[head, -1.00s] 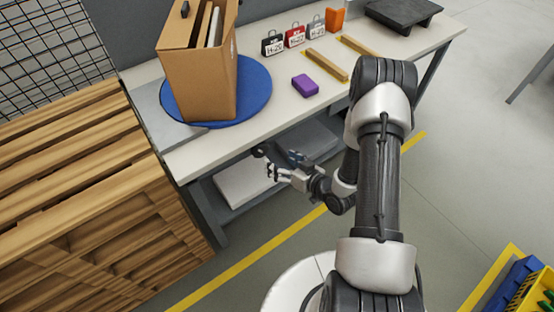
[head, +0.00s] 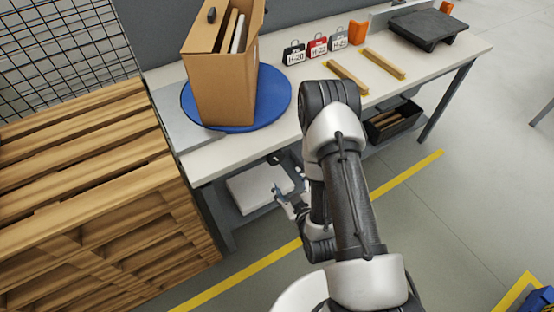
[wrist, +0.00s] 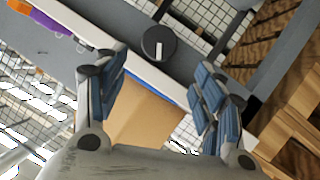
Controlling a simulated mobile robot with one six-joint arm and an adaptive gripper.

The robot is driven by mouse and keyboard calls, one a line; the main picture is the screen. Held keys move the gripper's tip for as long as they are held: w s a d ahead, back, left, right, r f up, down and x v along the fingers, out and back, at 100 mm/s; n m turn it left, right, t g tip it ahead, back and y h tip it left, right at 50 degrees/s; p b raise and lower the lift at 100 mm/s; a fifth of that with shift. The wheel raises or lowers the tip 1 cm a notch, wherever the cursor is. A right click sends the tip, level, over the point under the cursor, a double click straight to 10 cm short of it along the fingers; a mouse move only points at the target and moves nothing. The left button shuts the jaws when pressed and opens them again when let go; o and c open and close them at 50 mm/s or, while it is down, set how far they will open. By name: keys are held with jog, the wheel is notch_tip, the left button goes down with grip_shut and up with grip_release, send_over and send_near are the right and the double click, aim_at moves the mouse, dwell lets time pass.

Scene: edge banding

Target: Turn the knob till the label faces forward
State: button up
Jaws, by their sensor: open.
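The knob (wrist: 158,43) shows in the wrist view as a round black disc with a white mark. The mark runs from near its middle toward the bottom of that picture. The knob sits by the long pale table edge. My gripper (wrist: 163,88) is open and empty, with one blue-padded finger on each side of the picture; the knob lies beyond the fingertips, not touched. In the head view my gripper (head: 279,191) is low in front of the workbench (head: 240,158), below its front edge. A small dark shape at that edge may be the knob, too small to tell.
A cardboard box (head: 223,95) stands on a blue turntable (head: 276,104). Labelled tags (head: 317,47), wooden strips (head: 384,63) and a black platform (head: 428,29) lie farther right. Wooden pallets (head: 90,190) stand left of the bench. The floor in front is clear.

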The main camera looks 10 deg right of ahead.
aim_at(277, 160)
jog(key=b+x, duration=0.3)
jog(key=x, duration=1.2)
jog(key=shift+w+f+b, duration=0.1)
jog(key=shift+w+b, duration=0.1)
jog(key=shift+b, duration=0.15)
jog(key=c, duration=0.8)
jog(key=shift+m+g+y, duration=0.4)
jog(key=shift+m+y, duration=0.2)
jog(key=shift+m, duration=0.3)
jog(key=shift+a+m+g+y, duration=0.1)
jog(key=shift+m+g+y, duration=0.2)
jog(key=shift+m+y, duration=0.6)
